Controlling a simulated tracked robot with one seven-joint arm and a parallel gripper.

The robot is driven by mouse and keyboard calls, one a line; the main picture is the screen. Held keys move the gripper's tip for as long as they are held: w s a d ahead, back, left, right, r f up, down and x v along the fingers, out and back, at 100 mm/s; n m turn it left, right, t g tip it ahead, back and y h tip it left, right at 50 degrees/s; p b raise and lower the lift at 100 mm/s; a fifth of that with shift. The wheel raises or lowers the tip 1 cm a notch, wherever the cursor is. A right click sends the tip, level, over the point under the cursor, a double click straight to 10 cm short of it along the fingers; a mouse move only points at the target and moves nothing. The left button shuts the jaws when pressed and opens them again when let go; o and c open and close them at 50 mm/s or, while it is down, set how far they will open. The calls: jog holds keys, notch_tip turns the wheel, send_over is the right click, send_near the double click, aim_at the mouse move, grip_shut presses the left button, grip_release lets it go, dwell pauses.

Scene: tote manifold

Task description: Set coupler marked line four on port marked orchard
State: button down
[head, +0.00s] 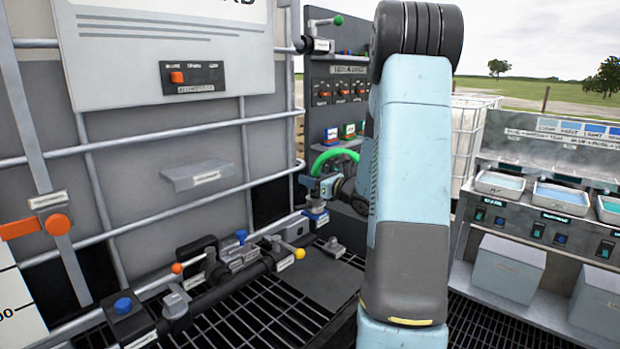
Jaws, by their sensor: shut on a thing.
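My arm's light-blue links fill the centre and hide much behind them. My gripper (327,187) shows small, just left of the arm, beside the tote frame's right corner. It is shut at the end of a green hose (334,155), on what looks like its coupler; the jaws and coupler are too small and covered to make out apart. Just below is a blue fitting (316,217) with a white label, at the right end of the manifold. I cannot tell whether the held coupler touches it. The words line four and orchard cannot be read.
The dark manifold pipe (225,287) with coloured valve handles runs along the tote's cage (130,230). A switch panel (340,90) stands behind. A bench (545,215) with trays is at right. Dark floor grating (260,325) lies below.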

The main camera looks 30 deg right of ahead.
dwell(0.3)
jog(key=c, duration=0.7)
grip_release()
jog(key=v, duration=1.3)
jog(key=shift+s+d, duration=0.1)
jog(key=shift+s, duration=0.3)
